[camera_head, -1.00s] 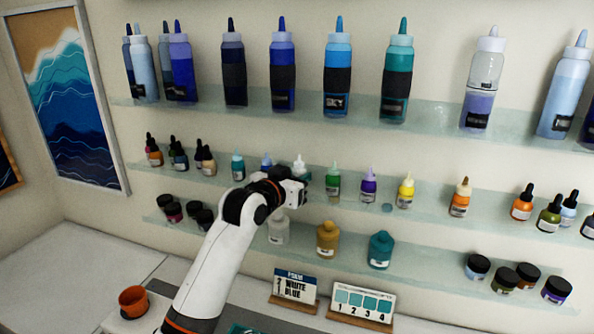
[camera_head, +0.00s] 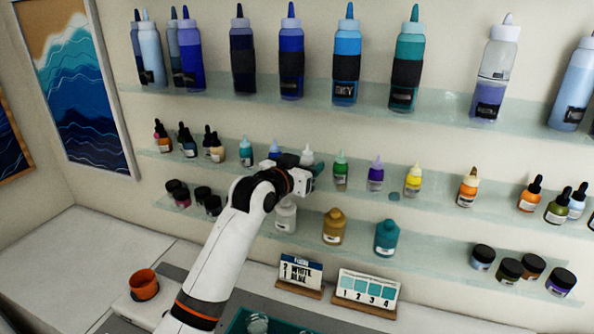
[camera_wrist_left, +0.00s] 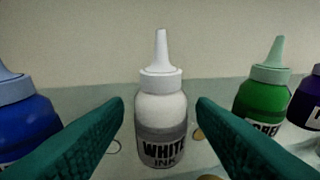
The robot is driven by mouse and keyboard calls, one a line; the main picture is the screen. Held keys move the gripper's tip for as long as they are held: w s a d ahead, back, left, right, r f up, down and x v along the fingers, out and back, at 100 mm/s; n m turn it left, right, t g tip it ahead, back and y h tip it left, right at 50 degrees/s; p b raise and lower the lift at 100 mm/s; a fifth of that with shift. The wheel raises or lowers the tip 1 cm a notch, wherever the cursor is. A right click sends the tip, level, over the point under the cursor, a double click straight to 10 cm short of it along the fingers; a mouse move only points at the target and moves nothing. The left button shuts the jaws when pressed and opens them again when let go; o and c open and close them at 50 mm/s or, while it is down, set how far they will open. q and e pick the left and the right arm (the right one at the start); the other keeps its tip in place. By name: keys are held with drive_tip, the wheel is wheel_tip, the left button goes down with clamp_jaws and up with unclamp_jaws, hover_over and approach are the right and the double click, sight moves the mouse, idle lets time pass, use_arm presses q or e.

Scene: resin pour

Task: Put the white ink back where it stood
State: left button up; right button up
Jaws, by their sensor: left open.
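The white ink (camera_wrist_left: 162,120), a white bottle with a cone nozzle and a label reading WHITE INK, stands upright on the middle glass shelf. In the head view its white tip (camera_head: 307,155) shows above my left gripper (camera_head: 312,172), which hides its lower body. In the left wrist view my left gripper (camera_wrist_left: 160,105) is open, its two teal fingers on either side of the bottle with a gap at each side. I cannot tell how deep between the fingers the bottle sits. My right gripper is not in view.
A blue bottle (camera_wrist_left: 25,120) stands left of the white ink and a green one (camera_wrist_left: 262,103) right of it, both close to the fingers. The lower shelf holds a white bottle (camera_head: 286,216) under my gripper. The order card (camera_head: 300,271) stands on the counter.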

use_arm(q)
drive_tip(key=shift+s+a, duration=0.15)
drive_tip(key=shift+s, duration=0.15)
drive_tip(key=b+v, duration=0.4)
drive_tip(key=v, duration=0.7)
drive_tip(key=shift+s, duration=0.2)
drive_tip(key=shift+a+r, duration=0.1)
